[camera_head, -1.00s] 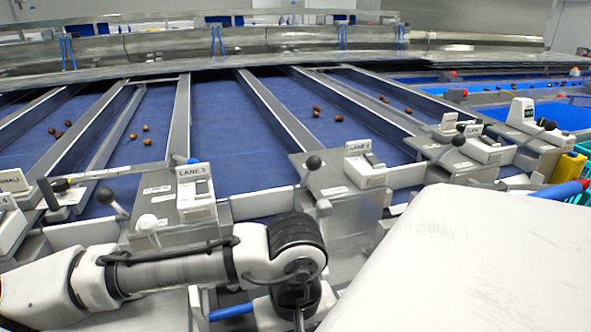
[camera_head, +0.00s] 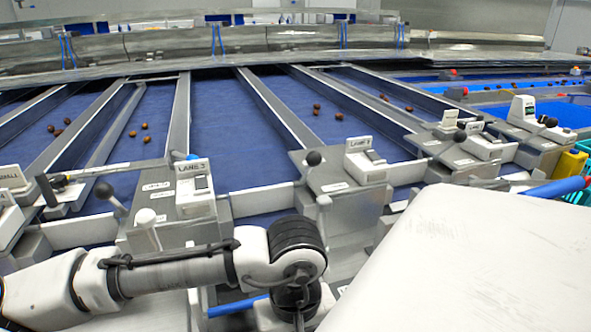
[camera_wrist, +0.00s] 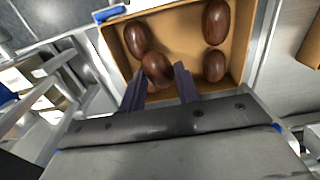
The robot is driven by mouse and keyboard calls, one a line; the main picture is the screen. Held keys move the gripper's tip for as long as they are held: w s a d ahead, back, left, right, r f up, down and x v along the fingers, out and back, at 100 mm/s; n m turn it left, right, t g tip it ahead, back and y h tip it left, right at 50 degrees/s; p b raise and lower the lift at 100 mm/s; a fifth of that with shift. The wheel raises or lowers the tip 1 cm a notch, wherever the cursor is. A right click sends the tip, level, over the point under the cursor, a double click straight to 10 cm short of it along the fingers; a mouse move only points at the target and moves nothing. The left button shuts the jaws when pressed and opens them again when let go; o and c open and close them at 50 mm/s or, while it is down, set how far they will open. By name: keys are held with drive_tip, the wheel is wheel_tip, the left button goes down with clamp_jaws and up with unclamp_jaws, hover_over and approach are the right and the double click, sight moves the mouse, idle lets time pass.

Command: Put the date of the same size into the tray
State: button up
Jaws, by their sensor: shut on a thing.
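In the wrist view, my gripper (camera_wrist: 160,88) is shut on a brown date (camera_wrist: 156,68) between its dark fingers. The held date is over the near left part of an orange-brown tray (camera_wrist: 180,72). Three other glossy brown dates show in the tray area: one at the upper left (camera_wrist: 137,38), a longer one at the upper right (camera_wrist: 215,22) and a smaller one at the right (camera_wrist: 214,66). Whether the held date touches the tray floor is unclear. In the head view the fingers and this tray are hidden.
Blue lanes (camera_head: 230,130) with several loose dates (camera_head: 146,126) run behind my arm, split by metal rails. Labelled boxes such as LANE 3 (camera_head: 194,188) and ball-topped levers (camera_head: 314,158) stand along the front. A second orange edge (camera_wrist: 312,45) shows at the right.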

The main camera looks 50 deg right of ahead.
drive_tip(key=shift+f, duration=0.2)
drive_tip(key=o, duration=0.7)
drive_tip(key=shift+o, duration=0.2)
drive_tip(key=shift+r, duration=0.1)
wheel_tip(320, 180, up, 14)
drive_tip(key=shift+s+f, duration=0.1)
drive_tip(key=shift+f, duration=0.1)
